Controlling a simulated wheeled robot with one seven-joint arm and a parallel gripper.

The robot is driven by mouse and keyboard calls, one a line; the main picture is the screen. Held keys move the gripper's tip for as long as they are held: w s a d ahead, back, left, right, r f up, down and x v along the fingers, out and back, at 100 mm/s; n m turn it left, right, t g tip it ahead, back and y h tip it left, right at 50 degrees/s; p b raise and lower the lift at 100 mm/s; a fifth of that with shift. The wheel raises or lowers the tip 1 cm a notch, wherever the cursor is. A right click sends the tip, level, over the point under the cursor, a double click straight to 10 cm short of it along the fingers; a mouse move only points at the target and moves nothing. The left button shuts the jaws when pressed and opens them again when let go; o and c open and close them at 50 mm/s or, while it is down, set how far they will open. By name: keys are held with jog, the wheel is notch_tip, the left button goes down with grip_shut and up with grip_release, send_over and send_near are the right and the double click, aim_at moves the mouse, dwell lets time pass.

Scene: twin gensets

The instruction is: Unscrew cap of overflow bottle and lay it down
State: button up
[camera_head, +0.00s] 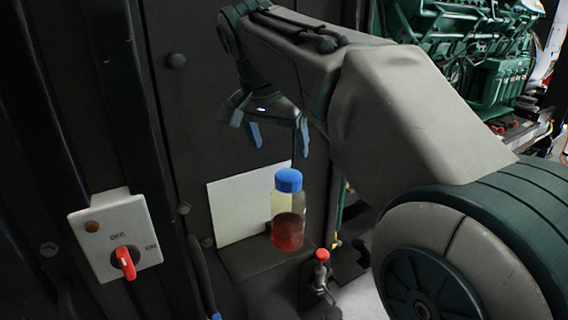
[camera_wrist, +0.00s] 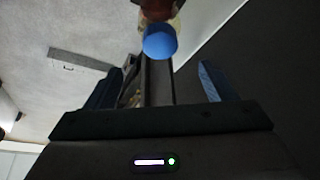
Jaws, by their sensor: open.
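The overflow bottle (camera_head: 289,218) stands upright on a dark ledge (camera_head: 240,262). It is clear, with red liquid in its lower part and a blue cap (camera_head: 289,180) on top. My gripper (camera_head: 278,138) is open and empty, pointing down, above and slightly left of the cap in the head view, apart from it. In the wrist view the cap (camera_wrist: 160,41) shows at the top middle, beyond the open blue fingers (camera_wrist: 155,85), with part of the bottle (camera_wrist: 160,12) behind it.
A pale panel (camera_head: 228,208) stands behind the bottle. A switch box (camera_head: 115,235) with a red knob is on the dark cabinet at left. A red-topped valve (camera_head: 321,258) is right of the bottle, close by. A green engine (camera_head: 475,50) is at upper right.

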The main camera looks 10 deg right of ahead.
aim_at(289, 175)
jog(key=x, duration=0.9)
jog(key=shift+w+f, duration=0.1)
jog(key=c, duration=1)
jog(key=shift+c, duration=0.3)
jog(key=n, duration=0.1)
jog(key=n+y, duration=0.1)
jog(key=n, duration=0.1)
jog(key=n+t, duration=0.1)
jog(key=shift+d+n+y, duration=0.3)
jog(key=shift+r, duration=0.2)
jog(key=shift+d+n+y, duration=0.1)
jog(key=shift+n+y, duration=0.2)
jog(key=shift+n, duration=0.5)
jog(key=shift+d+n+y, duration=0.15)
jog(key=shift+n+y, duration=0.45)
jog(key=shift+n, duration=0.9)
